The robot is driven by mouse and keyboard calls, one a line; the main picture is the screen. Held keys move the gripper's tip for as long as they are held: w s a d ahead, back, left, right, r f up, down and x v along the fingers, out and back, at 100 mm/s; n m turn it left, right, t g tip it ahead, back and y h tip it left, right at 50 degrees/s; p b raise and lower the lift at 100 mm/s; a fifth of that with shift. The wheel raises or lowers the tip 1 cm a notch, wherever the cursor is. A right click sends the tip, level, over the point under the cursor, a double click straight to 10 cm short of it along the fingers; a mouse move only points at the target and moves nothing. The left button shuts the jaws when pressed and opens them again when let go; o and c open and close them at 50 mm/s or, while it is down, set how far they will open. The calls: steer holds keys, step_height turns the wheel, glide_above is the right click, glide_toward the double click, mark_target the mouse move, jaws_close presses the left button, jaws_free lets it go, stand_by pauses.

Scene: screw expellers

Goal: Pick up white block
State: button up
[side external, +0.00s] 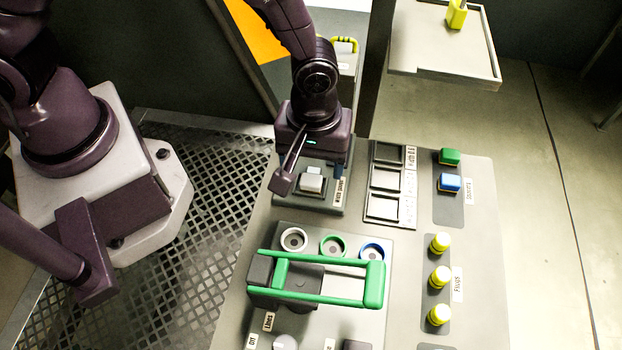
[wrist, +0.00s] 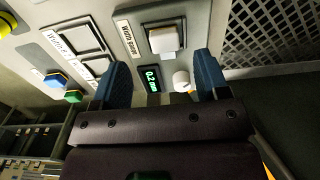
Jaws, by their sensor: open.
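The white block (side external: 312,183) sits on the grey width gauge (side external: 322,207) near the top of the panel. In the wrist view the white block (wrist: 164,39) shows on the gauge, just past my fingertips and roughly centred between them.
A lit display (wrist: 151,79) and a white knob (wrist: 181,80) lie between my fingers in the wrist view. Square trays (side external: 387,179) stand right of the gauge. Green (side external: 450,156) and blue (side external: 449,183) blocks lie farther right. A green-handled frame (side external: 373,285) rises in front.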

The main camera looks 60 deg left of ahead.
mark_target(310, 184)
steer(key=f, duration=0.4)
steer(key=shift+s+a+f, duration=0.1)
steer(key=shift+s+f, duration=0.05)
steer(key=shift+s, duration=0.2)
steer(key=shift+f, duration=0.55)
steer(key=c, duration=1.1)
steer(key=shift+r, duration=0.1)
